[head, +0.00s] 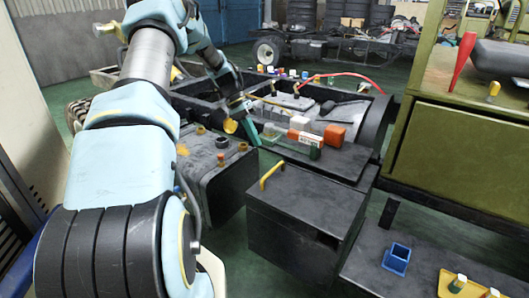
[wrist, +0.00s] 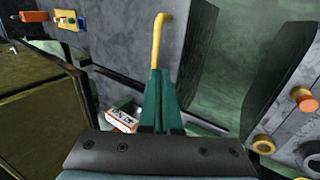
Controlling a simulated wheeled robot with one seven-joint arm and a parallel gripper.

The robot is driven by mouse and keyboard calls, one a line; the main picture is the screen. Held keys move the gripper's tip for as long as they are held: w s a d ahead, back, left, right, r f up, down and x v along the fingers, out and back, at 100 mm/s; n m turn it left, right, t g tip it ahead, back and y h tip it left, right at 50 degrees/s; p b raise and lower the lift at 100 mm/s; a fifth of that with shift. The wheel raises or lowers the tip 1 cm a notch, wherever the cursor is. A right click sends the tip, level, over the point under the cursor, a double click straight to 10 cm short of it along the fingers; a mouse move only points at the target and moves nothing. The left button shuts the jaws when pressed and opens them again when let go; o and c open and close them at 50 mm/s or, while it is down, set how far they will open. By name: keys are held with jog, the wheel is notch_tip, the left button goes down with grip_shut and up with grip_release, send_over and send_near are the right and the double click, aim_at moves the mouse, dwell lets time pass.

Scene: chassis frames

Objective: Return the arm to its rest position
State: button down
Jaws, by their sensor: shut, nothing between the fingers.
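My gripper (head: 254,133) hangs at the end of my raised arm, between the dark chassis tank and the small boxes on the chassis plate. Its green fingers (wrist: 160,75) are together in the wrist view, with nothing seen between them. A yellow handle (wrist: 160,38) shows beyond the fingertips in the wrist view. In the head view the yellow handle (head: 271,175) is on top of a black box (head: 305,212), below and apart from my gripper. My arm fills the left side of the head view.
An orange box (head: 334,135) and a white-and-orange box (head: 299,123) stand right of my gripper. The dark tank (head: 205,172) with several caps is at left. A green cabinet (head: 470,150) stands at right. A blue square holder (head: 397,257) is at the lower right.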

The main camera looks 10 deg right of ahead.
jog(key=s+a+r+n+t+y, duration=0.35)
jog(key=s+a+r, duration=0.45)
jog(key=s, duration=0.3)
jog(key=s+a+n+t, duration=0.1)
jog(key=s+a+n, duration=0.1)
jog(key=s, duration=0.5)
jog(key=s+a+n+t, duration=0.1)
jog(key=s+a+n, duration=0.1)
jog(key=s+a, duration=0.2)
jog(key=s+y, duration=0.1)
jog(key=s, duration=0.2)
jog(key=shift+s+a+r, duration=0.3)
jog(key=shift+a, duration=0.1)
jog(key=c, duration=1.6)
grip_release()
jog(key=shift+t, duration=0.25)
